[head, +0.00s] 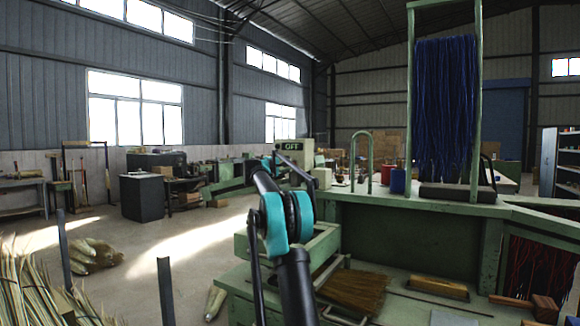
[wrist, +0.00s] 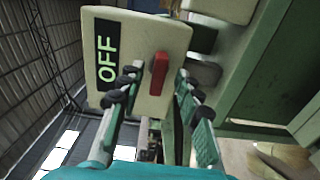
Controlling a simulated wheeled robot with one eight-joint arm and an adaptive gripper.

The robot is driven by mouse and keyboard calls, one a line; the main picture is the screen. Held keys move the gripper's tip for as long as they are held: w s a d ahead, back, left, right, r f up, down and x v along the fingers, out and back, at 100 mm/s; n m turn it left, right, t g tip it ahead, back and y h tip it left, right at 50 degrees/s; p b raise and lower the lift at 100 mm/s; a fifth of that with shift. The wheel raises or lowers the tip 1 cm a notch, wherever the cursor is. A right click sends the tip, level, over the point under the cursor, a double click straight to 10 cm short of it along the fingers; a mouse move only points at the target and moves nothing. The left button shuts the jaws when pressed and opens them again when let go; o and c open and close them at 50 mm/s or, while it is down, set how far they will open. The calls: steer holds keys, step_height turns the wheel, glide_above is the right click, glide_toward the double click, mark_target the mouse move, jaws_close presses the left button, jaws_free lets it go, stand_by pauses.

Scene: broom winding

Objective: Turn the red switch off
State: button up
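A pale switch box (wrist: 130,35) with a dark OFF label (wrist: 107,52) fills the upper part of the wrist view. The red switch (wrist: 159,74) juts from its face, beside the label. My gripper (wrist: 157,84) is open, one dark-padded finger on each side of the red switch. The right fingertip is closer to the switch; contact cannot be told. In the head view the box (head: 304,150) and its OFF label (head: 291,146) show behind my arm. There the red switch cannot be made out, and my gripper is mostly hidden by my arm.
A green machine bench (head: 385,235) with a tall frame of blue strands (head: 445,110) stands at right. A brush bundle (head: 355,290) and a wooden block (head: 438,287) lie on its lower shelf. A dark cabinet (head: 142,197) stands at left, with open floor before it.

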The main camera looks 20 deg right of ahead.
steer(key=v, duration=0.8)
steer(key=shift+s+a, duration=0.2)
steer(key=shift+a, duration=0.05)
